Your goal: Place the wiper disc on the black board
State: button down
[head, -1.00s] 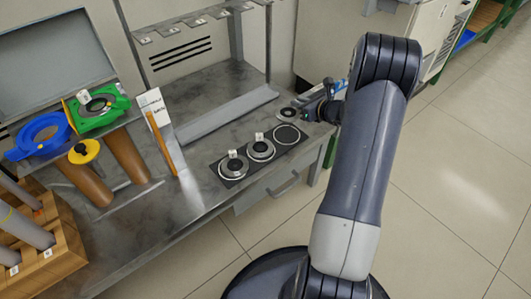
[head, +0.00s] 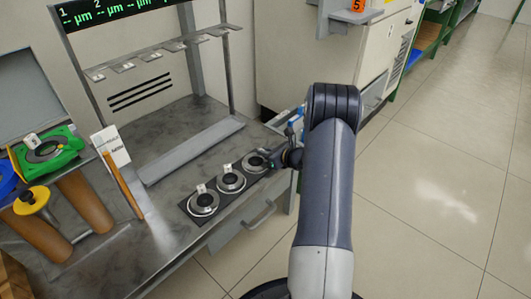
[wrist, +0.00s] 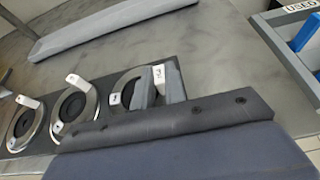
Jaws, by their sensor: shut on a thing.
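The black board (head: 222,202) lies on the grey bench near its front edge. Two ring-shaped discs with white tags, a near one (head: 203,203) and a middle one (head: 231,180), sit on it. My gripper (head: 272,158) is shut on the wiper disc (head: 253,162), a ring with a dark centre, at the board's far end place. In the wrist view the fingers (wrist: 158,85) pinch its tag side, and the disc (wrist: 119,92) lines up with the other two. I cannot tell whether it touches the board. My wrist hides part of it.
A long grey bar (head: 190,150) lies behind the board. A hook rack (head: 165,50) stands over the bench. A white card (head: 112,148), a green holder (head: 45,150) and brown cylinders (head: 88,205) are at left. A bin labelled USED (wrist: 285,40) is at right in the wrist view.

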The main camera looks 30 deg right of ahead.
jog(key=shift+f, duration=0.2)
jog(key=c, duration=1.5)
grip_release()
jog(key=shift+r, duration=0.1)
jog(key=shift+o, duration=0.2)
jog(key=shift+r, duration=0.1)
jog(key=shift+s+d+r, duration=0.1)
jog(key=shift+s+r, duration=0.1)
jog(key=p+v, duration=0.3)
jog(key=v, duration=0.8)
jog(key=shift+s, duration=0.25)
jog(key=shift+r, duration=0.1)
